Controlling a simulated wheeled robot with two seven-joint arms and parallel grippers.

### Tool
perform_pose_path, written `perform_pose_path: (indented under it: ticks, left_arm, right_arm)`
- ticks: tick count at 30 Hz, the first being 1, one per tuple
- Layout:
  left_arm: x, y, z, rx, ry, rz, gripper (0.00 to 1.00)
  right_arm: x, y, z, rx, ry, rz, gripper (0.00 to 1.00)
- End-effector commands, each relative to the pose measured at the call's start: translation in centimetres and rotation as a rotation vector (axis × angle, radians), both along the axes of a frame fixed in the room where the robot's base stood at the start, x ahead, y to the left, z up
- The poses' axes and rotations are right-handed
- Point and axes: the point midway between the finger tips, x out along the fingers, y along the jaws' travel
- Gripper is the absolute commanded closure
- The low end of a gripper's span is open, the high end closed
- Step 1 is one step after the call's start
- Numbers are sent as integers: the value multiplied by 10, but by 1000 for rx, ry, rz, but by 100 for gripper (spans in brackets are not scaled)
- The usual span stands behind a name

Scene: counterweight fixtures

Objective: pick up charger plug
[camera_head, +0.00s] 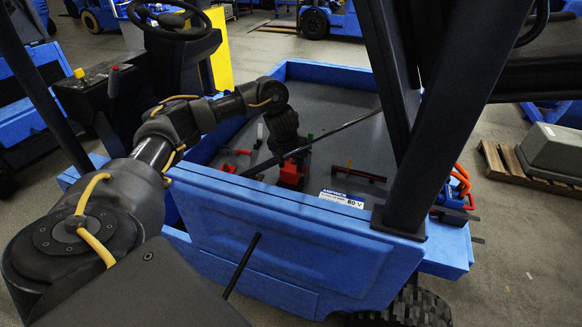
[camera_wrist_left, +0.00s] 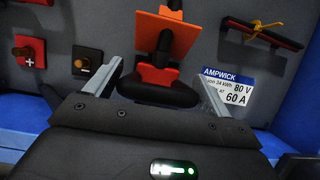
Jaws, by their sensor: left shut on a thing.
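The charger plug (camera_wrist_left: 160,76) appears to be the orange and black piece in the left wrist view. It has a flat orange plate and a dark rounded base. It also shows as a red block (camera_head: 291,172) in the head view, inside the blue vehicle's open bay. My left gripper (camera_head: 287,147) reaches down over it from above. The exact contact is hard to see. My right gripper is not in view.
The blue bay wall (camera_head: 270,215) rises in front. A label (camera_wrist_left: 231,87) reads AMPWICK, 80 V, 60 A. A red plus terminal (camera_wrist_left: 28,60) and a black terminal (camera_wrist_left: 87,62) lie left. A red-black bar (camera_head: 358,174) is right. A thick dark post (camera_head: 425,170) stands right.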

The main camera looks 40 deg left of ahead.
Motion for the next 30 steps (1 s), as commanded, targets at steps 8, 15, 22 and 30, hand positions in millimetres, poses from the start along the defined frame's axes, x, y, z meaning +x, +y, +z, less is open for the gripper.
perform_pose_path:
  ticks: [8,15,22,30]
  left_arm:
    - [-45,12,64,5,-7,-2,45]
    - [-95,21,81,1,-1,0,45]
    - [-123,27,93,2,-1,-1,45]
    - [-136,30,98,0,0,1,45]
  right_arm:
    - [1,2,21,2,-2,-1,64]
    - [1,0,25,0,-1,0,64]
    - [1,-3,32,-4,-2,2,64]
    - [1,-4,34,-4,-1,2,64]
